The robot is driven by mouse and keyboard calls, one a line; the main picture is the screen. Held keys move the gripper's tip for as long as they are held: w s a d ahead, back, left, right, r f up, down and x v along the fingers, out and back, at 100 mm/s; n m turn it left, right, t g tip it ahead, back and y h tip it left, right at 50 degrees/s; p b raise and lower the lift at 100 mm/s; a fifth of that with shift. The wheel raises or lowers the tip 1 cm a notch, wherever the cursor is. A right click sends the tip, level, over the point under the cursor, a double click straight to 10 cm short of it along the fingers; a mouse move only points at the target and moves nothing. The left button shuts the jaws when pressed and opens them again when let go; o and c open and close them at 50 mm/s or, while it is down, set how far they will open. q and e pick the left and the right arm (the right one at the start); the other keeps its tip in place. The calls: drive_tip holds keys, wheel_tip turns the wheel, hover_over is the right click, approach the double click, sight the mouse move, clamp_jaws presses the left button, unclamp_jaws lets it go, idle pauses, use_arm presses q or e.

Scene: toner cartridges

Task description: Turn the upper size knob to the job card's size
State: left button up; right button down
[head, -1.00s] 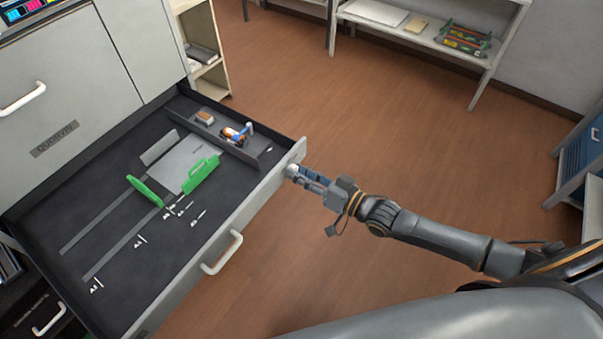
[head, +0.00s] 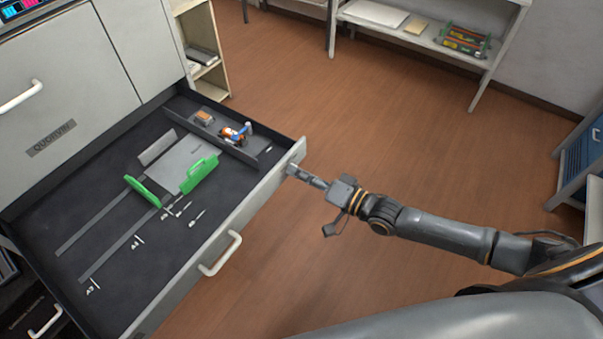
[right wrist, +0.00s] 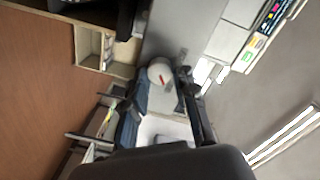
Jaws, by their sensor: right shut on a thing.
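A round white knob (right wrist: 157,68) with a red mark shows in the right wrist view, between the fingers of my right gripper (right wrist: 163,79). In the head view my right gripper (head: 297,172) meets the right end of the open drawer's front (head: 262,203) and hides the knob. The gripper is shut on the knob. The red mark slants in the wrist view; no size lettering beside it is readable. No job card can be made out. My left gripper is not in view.
The drawer holds a grey plate (head: 185,158) between green guides (head: 198,174), with size marks on the floor. A side compartment holds small parts (head: 235,135). A white handle (head: 221,254) sticks out of the drawer front. Shelves (head: 428,35) stand at the back; the brown floor is clear.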

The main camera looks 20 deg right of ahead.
drive_tip(key=c, duration=1.1)
unclamp_jaws()
drive_tip(key=shift+o, duration=0.2)
drive_tip(key=v, duration=1.2)
